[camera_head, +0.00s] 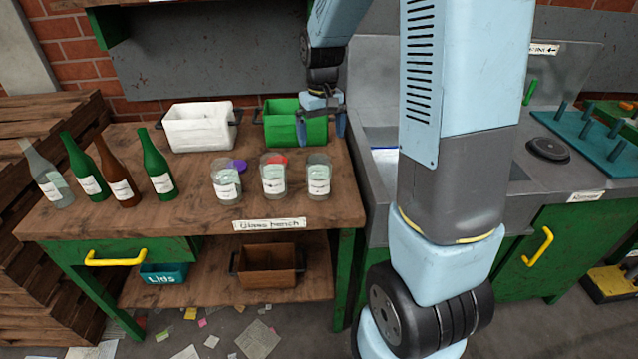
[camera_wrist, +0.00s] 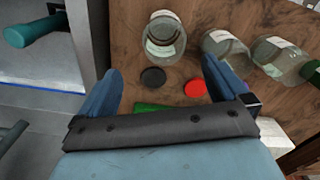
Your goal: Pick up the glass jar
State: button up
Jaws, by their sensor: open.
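Three clear, open glass jars with white labels stand upright in a row on the wooden bench: a left jar (camera_head: 227,184), a middle jar (camera_head: 273,180) and a right jar (camera_head: 319,180). My gripper (camera_head: 321,132) is open and empty, above the bench by the green crate and behind the right jar. In the wrist view, my gripper (camera_wrist: 162,70) points down with its fingers spread. The right jar (camera_wrist: 163,42) appears just beyond the gap between them, its mouth visible. The other two jars (camera_wrist: 226,48) stand to its right there. No finger visibly touches a jar.
A red lid (camera_wrist: 195,88) and a black lid (camera_wrist: 153,78) lie near the jars; a purple lid (camera_head: 238,166) is by the left jar. Several bottles (camera_head: 117,178) stand left. A white crate (camera_head: 200,130) and green crate (camera_head: 290,125) are behind. A metal sink unit adjoins right.

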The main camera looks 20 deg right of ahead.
aim_at(321, 159)
notch_tip(321, 159, down, 9)
jog(key=shift+r, duration=0.2)
jog(key=shift+s+a+f, duration=0.1)
jog(key=shift+a+f, duration=0.1)
jog(key=shift+f, duration=1.15)
jog(key=shift+a+f, duration=0.15)
jog(key=shift+f, duration=1.15)
jog(key=shift+c, duration=0.2)
jog(key=c, duration=1.1)
